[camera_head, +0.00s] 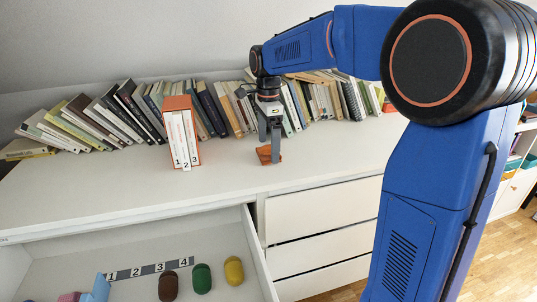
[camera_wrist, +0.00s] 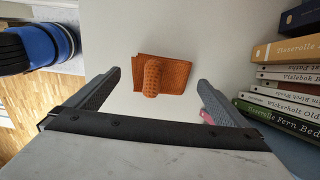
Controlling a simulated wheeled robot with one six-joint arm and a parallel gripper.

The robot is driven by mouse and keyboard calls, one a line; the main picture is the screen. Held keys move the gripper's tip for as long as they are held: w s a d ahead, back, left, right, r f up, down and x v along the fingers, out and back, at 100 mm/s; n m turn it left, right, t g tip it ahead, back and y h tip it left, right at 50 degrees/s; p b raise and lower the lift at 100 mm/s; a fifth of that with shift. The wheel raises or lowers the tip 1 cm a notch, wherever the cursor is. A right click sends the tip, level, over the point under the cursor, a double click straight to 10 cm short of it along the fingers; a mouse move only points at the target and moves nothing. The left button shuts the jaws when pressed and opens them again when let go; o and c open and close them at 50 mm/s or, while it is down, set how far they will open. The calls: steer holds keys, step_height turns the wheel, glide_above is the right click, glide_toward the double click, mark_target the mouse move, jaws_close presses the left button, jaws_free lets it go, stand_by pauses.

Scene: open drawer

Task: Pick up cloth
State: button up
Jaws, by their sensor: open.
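An orange textured cloth (camera_head: 265,155) lies on the white dresser top, below and just left of my gripper in the head view. The wrist view shows the cloth (camera_wrist: 174,77) as a flat piece with a rounded, raised fold (camera_wrist: 152,80) on its left part. My gripper (camera_head: 270,155) points down at the cloth. In the wrist view my gripper (camera_wrist: 155,85) is open, with its two fingers apart on either side of the cloth and nothing held between them. In the head view, a finger hides part of the cloth.
A long row of books (camera_head: 110,110) leans at the back of the dresser top (camera_head: 110,190). An orange box with numbered books (camera_head: 181,138) stands left of the cloth. An open drawer (camera_head: 225,240) at the front left holds several colored objects and a numbered strip (camera_head: 148,269).

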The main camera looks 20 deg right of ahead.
steer(key=shift+f, duration=0.75)
steer(key=shift+c, duration=0.3)
steer(key=c, duration=1.1)
step_height(320, 180, up, 10)
steer(key=shift+r, duration=0.1)
